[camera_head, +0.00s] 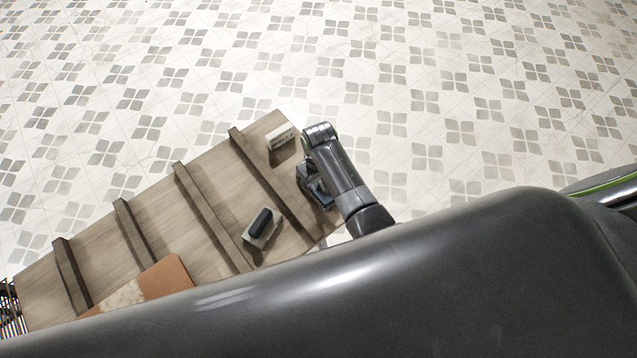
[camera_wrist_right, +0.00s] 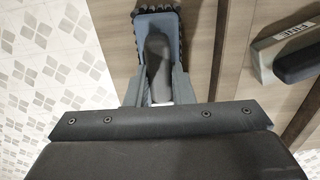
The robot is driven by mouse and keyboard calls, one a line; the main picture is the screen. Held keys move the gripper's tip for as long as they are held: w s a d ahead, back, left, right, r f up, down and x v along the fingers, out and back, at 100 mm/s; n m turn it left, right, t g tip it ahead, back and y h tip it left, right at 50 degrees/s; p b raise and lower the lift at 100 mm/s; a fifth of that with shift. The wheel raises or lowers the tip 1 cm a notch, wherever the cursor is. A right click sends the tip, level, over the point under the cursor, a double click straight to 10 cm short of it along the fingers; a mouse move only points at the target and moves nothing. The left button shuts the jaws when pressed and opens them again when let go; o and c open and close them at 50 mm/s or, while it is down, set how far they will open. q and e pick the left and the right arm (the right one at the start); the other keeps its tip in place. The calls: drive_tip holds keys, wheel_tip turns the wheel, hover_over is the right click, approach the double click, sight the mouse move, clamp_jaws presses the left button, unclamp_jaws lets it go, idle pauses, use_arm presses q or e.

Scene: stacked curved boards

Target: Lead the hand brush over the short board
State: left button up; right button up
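My right gripper (camera_head: 318,190) is over the right end of the wooden surface. In the right wrist view its fingers (camera_wrist_right: 158,88) are closed around the grey handle of what looks like the hand brush (camera_wrist_right: 158,50), a blue-grey head with dark ridged edges. An orange-brown board (camera_head: 168,277), perhaps the short board, lies at lower left with a pale speckled patch on it. My dark body hides its lower part. The brush is well to the right of this board. My left gripper is not in view.
The wooden surface (camera_head: 150,215) has several dark raised bars across it. A pale block with a black top (camera_head: 262,225) lies between the brush and the board; it also shows in the right wrist view (camera_wrist_right: 270,55). Another pale block (camera_head: 281,136) sits near the far edge.

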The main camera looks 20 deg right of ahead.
clamp_jaws()
drive_tip(key=shift+r+p, duration=1.1)
drive_tip(key=shift+r, duration=1.4)
